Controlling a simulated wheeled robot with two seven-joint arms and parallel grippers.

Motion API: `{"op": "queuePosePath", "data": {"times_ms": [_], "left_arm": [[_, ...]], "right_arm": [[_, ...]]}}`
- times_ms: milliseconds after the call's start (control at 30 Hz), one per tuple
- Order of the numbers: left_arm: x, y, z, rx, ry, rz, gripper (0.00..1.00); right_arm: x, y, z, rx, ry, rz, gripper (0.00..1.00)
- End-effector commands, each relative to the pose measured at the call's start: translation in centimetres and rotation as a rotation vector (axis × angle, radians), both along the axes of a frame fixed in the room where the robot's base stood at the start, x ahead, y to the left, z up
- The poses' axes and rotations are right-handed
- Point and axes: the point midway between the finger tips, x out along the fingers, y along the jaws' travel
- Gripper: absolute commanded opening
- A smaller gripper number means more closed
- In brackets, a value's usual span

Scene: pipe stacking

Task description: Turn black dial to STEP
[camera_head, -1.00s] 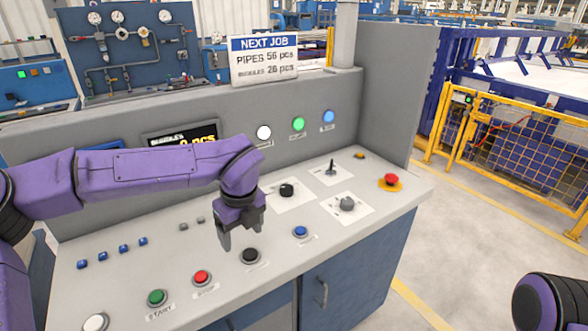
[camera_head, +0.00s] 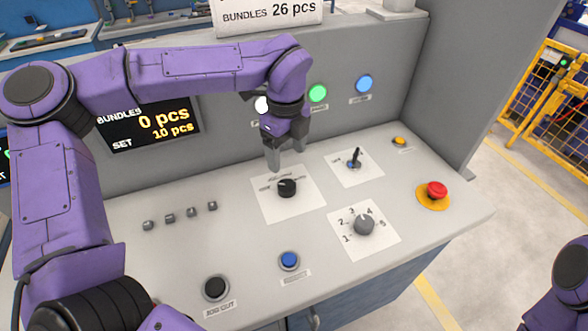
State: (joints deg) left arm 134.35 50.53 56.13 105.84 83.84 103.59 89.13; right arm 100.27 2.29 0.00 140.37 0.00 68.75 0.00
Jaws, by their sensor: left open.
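The black dial (camera_head: 287,188) sits on a white label plate (camera_head: 305,205) on the grey console top. The print around the dial is too small to read. My left gripper (camera_head: 286,158) is open and empty, pointing down just above and behind the dial, apart from it in the picture. Of my right arm only a purple part shows at the lower right edge; its gripper is out of view.
A grey numbered dial (camera_head: 364,224), a small lever (camera_head: 355,157), a red emergency button (camera_head: 436,190) and a blue button (camera_head: 289,260) are close by on the console. An upright panel with lit buttons and a display (camera_head: 150,122) stands behind.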

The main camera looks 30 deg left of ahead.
Motion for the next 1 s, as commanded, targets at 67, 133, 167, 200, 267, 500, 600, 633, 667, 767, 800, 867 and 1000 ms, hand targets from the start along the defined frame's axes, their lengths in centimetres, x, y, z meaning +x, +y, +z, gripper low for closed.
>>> {"op": "queuePosePath", "data": {"times_ms": [67,133,167,200,267,500,600,633,667,767,800,867,1000], "left_arm": [[-0.1,0.1,-1.4,0.0,0.005,0.0,0.74],[-0.2,0.1,-3.0,0.001,0.007,-0.001,0.74],[-0.2,0.1,-3.7,0.001,0.006,-0.001,0.74],[-0.2,0.1,-4.7,0.0,0.006,-0.001,0.74],[-0.1,0.1,-6.0,0.001,0.006,-0.002,0.74],[0.0,0.0,-9.2,0.0,0.002,-0.003,0.74],[0.0,-0.1,-9.5,0.0,0.0,-0.004,0.74],[0.0,-0.1,-9.6,0.0,0.0,-0.004,0.74],[0.0,-0.1,-9.6,0.0,0.0,-0.004,0.74],[0.0,-0.1,-9.6,0.001,0.0,-0.004,0.74],[0.0,-0.1,-9.6,0.001,0.0,-0.004,0.67],[0.0,-0.1,-9.5,0.001,0.0,-0.004,0.48],[0.0,0.0,-9.5,0.001,0.0,-0.004,0.18]], "right_arm": [[0.0,0.0,0.4,0.0,0.001,0.0,0.43],[0.0,0.0,0.8,0.0,0.001,0.0,0.43],[0.0,0.0,0.9,0.0,0.001,0.0,0.43],[0.0,0.0,1.1,0.001,0.001,0.0,0.43],[0.0,0.0,1.3,0.001,0.001,0.0,0.43],[0.0,0.0,1.7,0.0,0.0,0.0,0.43],[0.0,0.0,1.7,0.0,0.0,0.0,0.43],[0.0,0.0,1.7,0.0,0.0,0.0,0.43],[0.0,0.0,1.7,0.0,0.0,0.0,0.43],[0.0,0.0,1.7,0.0,0.0,0.0,0.43],[0.0,0.0,1.7,0.0,0.0,0.0,0.43],[0.0,0.0,1.7,0.0,0.0,0.0,0.43],[0.0,0.0,1.7,0.0,0.0,0.0,0.43]]}}
